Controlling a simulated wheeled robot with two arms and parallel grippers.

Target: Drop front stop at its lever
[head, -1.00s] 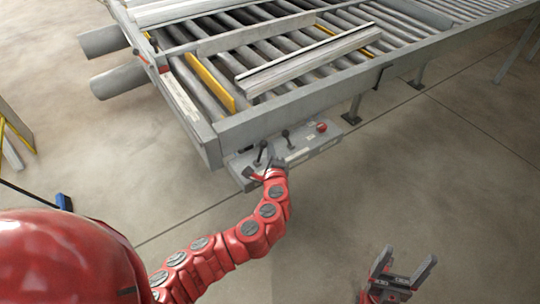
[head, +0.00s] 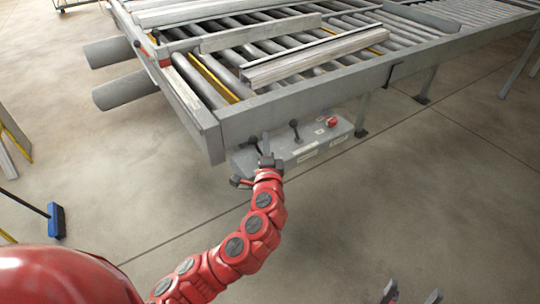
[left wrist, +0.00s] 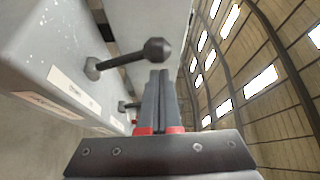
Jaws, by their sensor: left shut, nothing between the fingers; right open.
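The grey control box (head: 308,150) is fixed below the front rail of the roller table. Its near lever (head: 253,142) is dark; in the left wrist view this lever's ball knob (left wrist: 157,50) is large and close. A second lever (head: 295,128) stands further right on the box. My left gripper (head: 266,160) is shut and empty beside the near lever. In the left wrist view its fingertips (left wrist: 160,76) are just below the knob; I cannot tell whether they touch. A yellow strip (head: 216,80), perhaps the front stop, shows between rollers. My right gripper (head: 408,292) is open, partly cut off at the bottom edge.
A red button (head: 332,122) is at the box's right end. Pale profiles (head: 315,57) lie on the roller table (head: 300,97). Table legs (head: 361,117) stand right of the box. A blue broom head (head: 56,220) is at left. The floor in front is clear.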

